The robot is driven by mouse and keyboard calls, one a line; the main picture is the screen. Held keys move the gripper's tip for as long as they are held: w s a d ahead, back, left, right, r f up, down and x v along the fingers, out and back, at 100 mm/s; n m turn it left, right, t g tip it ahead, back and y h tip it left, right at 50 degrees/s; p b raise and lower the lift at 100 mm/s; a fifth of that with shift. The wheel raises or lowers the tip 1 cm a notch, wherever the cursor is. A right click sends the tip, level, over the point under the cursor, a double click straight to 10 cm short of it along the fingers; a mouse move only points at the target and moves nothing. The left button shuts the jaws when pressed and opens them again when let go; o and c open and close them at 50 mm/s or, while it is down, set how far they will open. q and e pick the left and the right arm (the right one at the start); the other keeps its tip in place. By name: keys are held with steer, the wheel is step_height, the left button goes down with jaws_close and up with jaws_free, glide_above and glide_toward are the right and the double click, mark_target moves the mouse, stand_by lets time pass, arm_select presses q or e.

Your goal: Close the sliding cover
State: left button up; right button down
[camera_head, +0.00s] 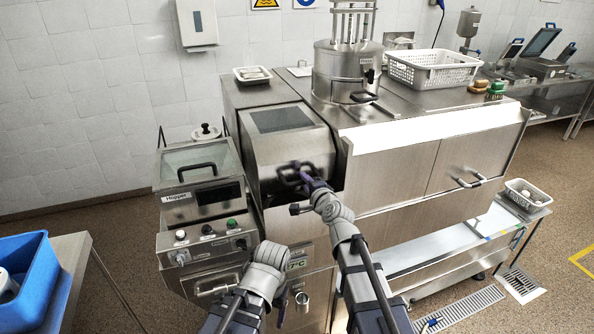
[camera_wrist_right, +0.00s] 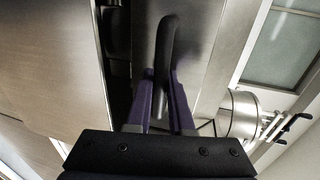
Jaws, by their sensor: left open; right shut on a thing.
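The sliding cover (camera_head: 262,150) is a steel panel with a dark window on its sloped top, at the centre-left of the machine in the head view. Its black bar handle (camera_head: 284,180) is on its front. My right gripper (camera_head: 304,177) is shut on this handle. In the right wrist view the handle (camera_wrist_right: 166,40) stands between my right gripper's two purple fingers (camera_wrist_right: 163,92). A dark gap shows beside the cover's edge there. My left gripper (camera_head: 281,302) is low, in front of the lower machine panels, apart from the cover; its fingers are partly hidden.
A hopper unit (camera_head: 196,190) with a lid, knobs and buttons stands left of the cover. A steel pot (camera_head: 340,72) and a white perforated basket (camera_head: 433,72) stand on the machine top. A blue bin (camera_head: 36,285) is at the lower left. The floor between bin and machine is open.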

steer(key=f+v, duration=0.1)
steer(key=v, duration=0.6)
steer(key=shift+s+f, duration=0.3)
steer(key=shift+f, duration=0.05)
steer(key=c, duration=0.8)
jaws_free()
steer(key=shift+s+d, duration=0.15)
steer(key=shift+d, duration=0.05)
steer(key=shift+c, duration=0.2)
steer(key=shift+r, duration=0.15)
